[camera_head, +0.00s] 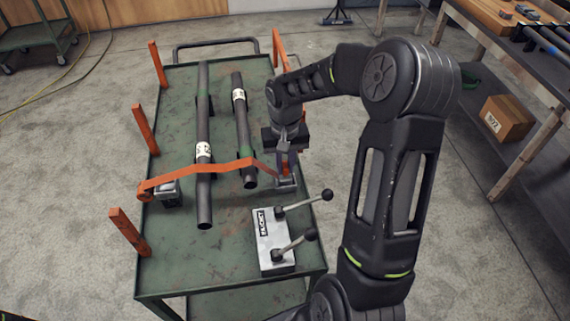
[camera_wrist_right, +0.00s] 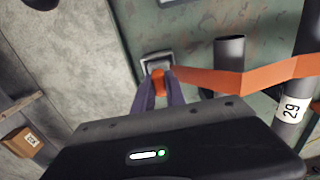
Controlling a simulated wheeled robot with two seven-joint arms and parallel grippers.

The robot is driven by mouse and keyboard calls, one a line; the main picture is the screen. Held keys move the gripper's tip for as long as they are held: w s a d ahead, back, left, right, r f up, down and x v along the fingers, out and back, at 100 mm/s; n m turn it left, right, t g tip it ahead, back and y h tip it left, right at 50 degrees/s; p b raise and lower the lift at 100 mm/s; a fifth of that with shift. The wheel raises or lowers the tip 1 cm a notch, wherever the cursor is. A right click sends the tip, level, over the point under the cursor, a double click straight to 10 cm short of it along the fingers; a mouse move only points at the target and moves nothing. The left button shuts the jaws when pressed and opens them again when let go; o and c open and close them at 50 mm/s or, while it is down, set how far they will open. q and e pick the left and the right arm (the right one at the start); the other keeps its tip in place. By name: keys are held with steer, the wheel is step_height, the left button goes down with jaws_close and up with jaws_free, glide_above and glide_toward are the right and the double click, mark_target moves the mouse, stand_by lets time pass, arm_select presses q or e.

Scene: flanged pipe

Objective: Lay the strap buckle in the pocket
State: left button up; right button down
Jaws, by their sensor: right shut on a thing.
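The orange strap (camera_head: 225,167) runs from a grey ratchet (camera_head: 168,192) at the table's left side, over two dark pipes, to my right gripper (camera_head: 284,171). In the wrist view my right gripper (camera_wrist_right: 158,88) is shut on the strap's buckle end (camera_wrist_right: 158,77), mostly hidden between the fingers. A grey square metal pocket (camera_wrist_right: 156,60) lies at the table's right edge, just beyond the fingertips. It also shows in the head view (camera_head: 287,184), beneath the gripper. I cannot tell whether the buckle touches it. My left gripper is out of view.
A grey block with two black-knobbed levers (camera_head: 268,226) sits at the green table's (camera_head: 180,252) front right. The long pipe (camera_head: 204,115) and the shorter pipe (camera_head: 243,130) lie lengthwise. Orange posts (camera_head: 144,129) line the left edge. A workbench (camera_head: 510,75) stands at right.

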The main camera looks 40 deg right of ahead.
mark_target(285, 165)
steer(key=shift+f+b, duration=0.3)
steer(key=shift+f, duration=0.2)
steer(key=c, duration=1.3)
jaws_free()
steer(key=shift+r, duration=0.1)
step_height(285, 165, up, 8)
steer(key=shift+f, duration=0.1)
steer(key=shift+f, duration=0.1)
